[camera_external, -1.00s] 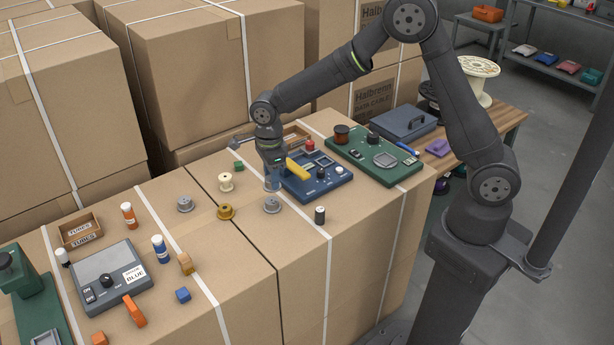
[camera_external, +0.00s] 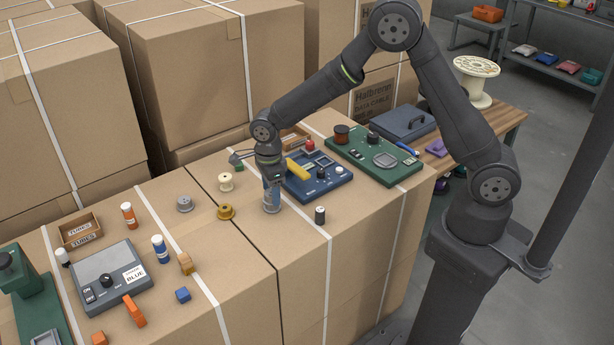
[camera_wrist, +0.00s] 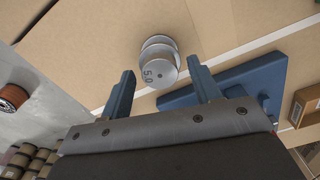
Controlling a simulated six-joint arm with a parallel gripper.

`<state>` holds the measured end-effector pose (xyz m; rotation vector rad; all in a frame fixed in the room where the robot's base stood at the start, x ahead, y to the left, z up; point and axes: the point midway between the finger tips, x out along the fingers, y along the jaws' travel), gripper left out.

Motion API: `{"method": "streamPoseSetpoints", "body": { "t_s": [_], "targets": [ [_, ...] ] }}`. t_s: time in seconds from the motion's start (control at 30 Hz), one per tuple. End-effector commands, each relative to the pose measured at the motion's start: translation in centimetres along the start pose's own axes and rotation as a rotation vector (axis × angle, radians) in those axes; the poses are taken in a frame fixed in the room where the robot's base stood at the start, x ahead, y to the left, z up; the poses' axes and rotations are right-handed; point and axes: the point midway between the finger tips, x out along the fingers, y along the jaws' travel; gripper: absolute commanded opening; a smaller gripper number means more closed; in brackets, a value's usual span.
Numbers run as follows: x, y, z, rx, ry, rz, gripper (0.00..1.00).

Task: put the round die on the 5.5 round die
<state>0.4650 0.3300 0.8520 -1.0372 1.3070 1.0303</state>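A grey metal round die (camera_external: 272,208) stands on the carton top, just below my gripper (camera_external: 271,196). In the wrist view this die (camera_wrist: 159,66) is marked 5.0 and lies between my two fingertips (camera_wrist: 160,70). The fingers are apart, with visible space on both sides of the die. Another grey round die (camera_external: 185,204) stands farther left, and a brass-coloured round die (camera_external: 226,211) stands between the two grey ones. Markings on these two are too small to read, so I cannot tell which is 5.5.
A blue instrument board (camera_external: 318,181) lies close right of my gripper, with a dark spool (camera_external: 320,215) in front. A cream spool (camera_external: 226,182) stands behind the brass die.

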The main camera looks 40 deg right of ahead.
Motion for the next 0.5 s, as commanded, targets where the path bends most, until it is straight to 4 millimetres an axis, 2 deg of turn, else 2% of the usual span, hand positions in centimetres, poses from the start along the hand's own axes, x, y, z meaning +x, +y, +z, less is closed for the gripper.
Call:
{"method": "streamPoseSetpoints", "body": {
  "t_s": [0.27,0.37,0.5],
  "targets": [
    [-0.4,0.0,0.0,0.000,0.000,0.000,0.57],
    [-1.5,-0.1,0.1,0.000,-0.002,-0.002,0.57],
    [-4.3,-0.1,0.1,0.000,-0.004,-0.003,0.57]
  ]
}}
